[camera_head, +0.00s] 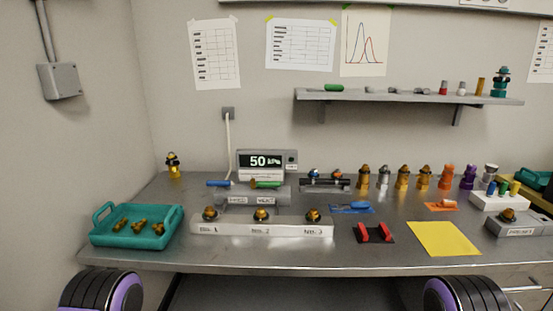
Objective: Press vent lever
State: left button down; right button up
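A grey block (252,199) with small labels stands on the bench below a gauge (266,164) that reads 50 with a unit like kPa. A blue lever-like handle (218,183) and a green one (265,184) lie level on top of the block. The labels are too small to tell which one is the vent lever. Neither gripper is in view. Only black and purple parts of my arms show at the bottom left and bottom right, well apart from the block.
A long white block (262,228) with several brass fittings stands in front of the grey block. A teal tray (138,238) is at left. A red-and-black holder (374,232) and a yellow sheet (443,238) lie at right. Several fittings line the back.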

aim_at(276, 184)
jog(key=z, duration=2.4)
jog(key=k, duration=1.2)
jog(key=u, duration=1.6)
jog(key=i, duration=0.5)
jog(key=z, duration=0.1)
